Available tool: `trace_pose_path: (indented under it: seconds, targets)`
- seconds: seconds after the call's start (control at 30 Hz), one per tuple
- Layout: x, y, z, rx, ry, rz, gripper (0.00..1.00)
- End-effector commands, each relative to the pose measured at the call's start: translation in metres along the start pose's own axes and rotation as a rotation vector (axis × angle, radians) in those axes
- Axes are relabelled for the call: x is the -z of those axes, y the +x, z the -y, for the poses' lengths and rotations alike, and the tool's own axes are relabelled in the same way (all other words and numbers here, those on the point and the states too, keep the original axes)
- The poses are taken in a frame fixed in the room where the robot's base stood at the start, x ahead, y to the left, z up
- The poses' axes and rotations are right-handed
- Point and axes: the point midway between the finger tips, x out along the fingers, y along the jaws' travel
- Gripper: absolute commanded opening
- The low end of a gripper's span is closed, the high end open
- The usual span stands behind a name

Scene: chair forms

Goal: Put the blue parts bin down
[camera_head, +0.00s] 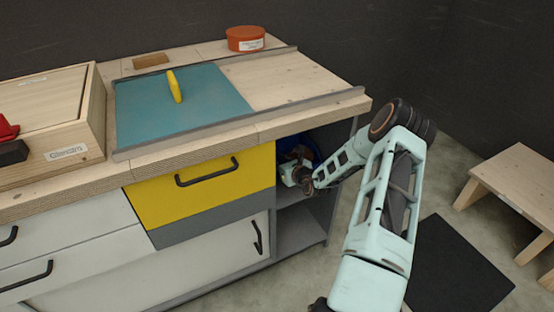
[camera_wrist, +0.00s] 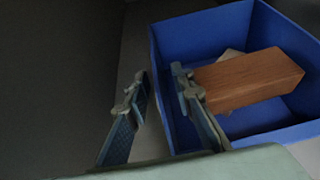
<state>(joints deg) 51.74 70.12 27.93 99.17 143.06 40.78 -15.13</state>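The blue parts bin (camera_wrist: 198,33) fills the right of the wrist view, seen from above. A brown wooden block (camera_wrist: 250,78) lies in it, with a paler piece partly hidden beneath. In the head view, a little of the bin (camera_head: 307,143) shows inside the open cabinet compartment, behind my gripper (camera_head: 295,174). In the wrist view my fingers are spread, one on each side of the bin's left wall. The left finger is outside with a visible gap, and the right finger overlaps the bin's inside. The bin's underside is hidden.
The compartment has a shelf board (camera_head: 300,229) below and a grey side panel. A yellow drawer (camera_head: 205,187) is left of it, under the worktop (camera_head: 290,80). A wooden step stool (camera_head: 515,180) and black mat (camera_head: 460,270) are on the right floor.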

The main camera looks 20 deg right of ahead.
Motion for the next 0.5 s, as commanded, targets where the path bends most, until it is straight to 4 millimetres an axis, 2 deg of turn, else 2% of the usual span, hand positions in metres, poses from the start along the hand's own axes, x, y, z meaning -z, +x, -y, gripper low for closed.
trace_pose_path:
  seconds: [0.3, 0.5]
  targets:
    - [-0.003, -0.069, 0.001, 0.002, 0.001, -0.003, 0.22]
    - [-0.002, -0.098, 0.001, 0.001, 0.000, -0.001, 0.22]
